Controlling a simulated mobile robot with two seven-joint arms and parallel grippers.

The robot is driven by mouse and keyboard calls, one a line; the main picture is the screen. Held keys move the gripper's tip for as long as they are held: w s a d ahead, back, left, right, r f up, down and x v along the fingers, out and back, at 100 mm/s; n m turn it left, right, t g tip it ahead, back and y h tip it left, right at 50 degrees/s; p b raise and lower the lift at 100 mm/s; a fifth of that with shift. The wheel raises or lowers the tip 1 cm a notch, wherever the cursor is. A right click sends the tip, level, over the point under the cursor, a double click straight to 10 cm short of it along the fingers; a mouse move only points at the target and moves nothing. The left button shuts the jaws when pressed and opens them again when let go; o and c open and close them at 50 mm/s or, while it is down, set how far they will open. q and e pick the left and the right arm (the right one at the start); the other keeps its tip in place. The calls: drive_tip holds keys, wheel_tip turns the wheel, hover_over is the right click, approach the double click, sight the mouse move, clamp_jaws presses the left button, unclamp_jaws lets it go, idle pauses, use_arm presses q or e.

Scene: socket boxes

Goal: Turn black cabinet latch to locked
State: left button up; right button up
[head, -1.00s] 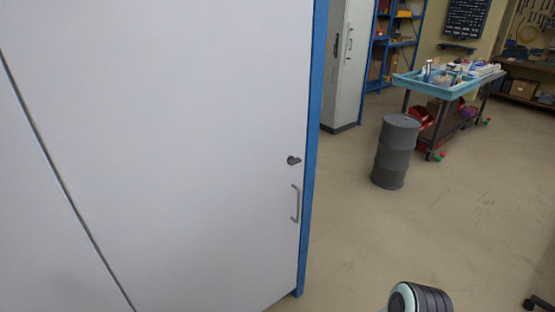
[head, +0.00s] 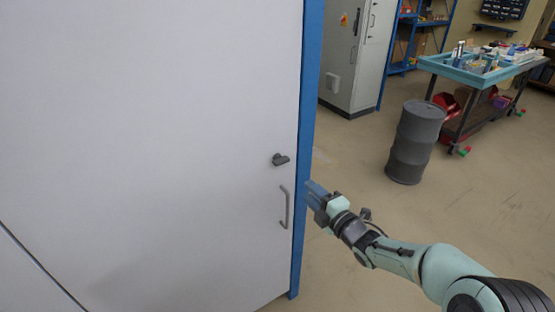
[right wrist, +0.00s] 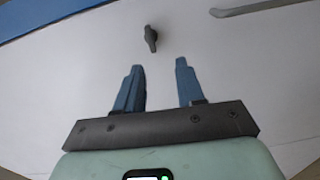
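The dark latch (head: 280,159) sits on the white cabinet door (head: 200,110), above the grey bar handle (head: 284,207) and near the door's blue-edged right side. It looks roughly level in the head view. My right gripper (head: 312,190) is to the right of the handle and below the latch. In the right wrist view its two blue fingers (right wrist: 158,80) are apart with nothing between them. The latch (right wrist: 151,39) lies beyond the fingertips there, not touched. Part of the handle (right wrist: 262,8) shows at the top right. My left gripper is not in view.
A blue frame edge (head: 308,130) borders the cabinet. A grey drum (head: 415,142) stands on open floor to the right. Behind it is a blue-topped cart (head: 480,72) with items. Another pale cabinet (head: 350,60) stands at the back. The floor in front of the drum is clear.

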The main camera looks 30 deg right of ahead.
sight(283, 163)
drive_tip(key=shift+n, duration=0.4)
drive_tip(key=w+p, duration=0.1)
drive_tip(key=w, duration=0.3)
drive_tip(key=w+r+p, duration=0.1)
drive_tip(key=w, duration=0.4)
drive_tip(key=w+a+p, duration=0.1)
drive_tip(key=w, duration=0.3)
drive_tip(key=shift+w+a+r+p, duration=0.1)
drive_tip(key=shift+w+r+p, duration=0.15)
drive_tip(key=shift+r+p, duration=0.1)
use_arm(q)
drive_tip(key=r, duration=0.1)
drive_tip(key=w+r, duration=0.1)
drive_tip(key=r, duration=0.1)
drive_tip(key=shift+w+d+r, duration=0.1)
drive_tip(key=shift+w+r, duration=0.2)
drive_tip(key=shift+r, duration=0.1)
use_arm(e)
drive_tip(key=shift+f, duration=0.1)
clamp_jaws()
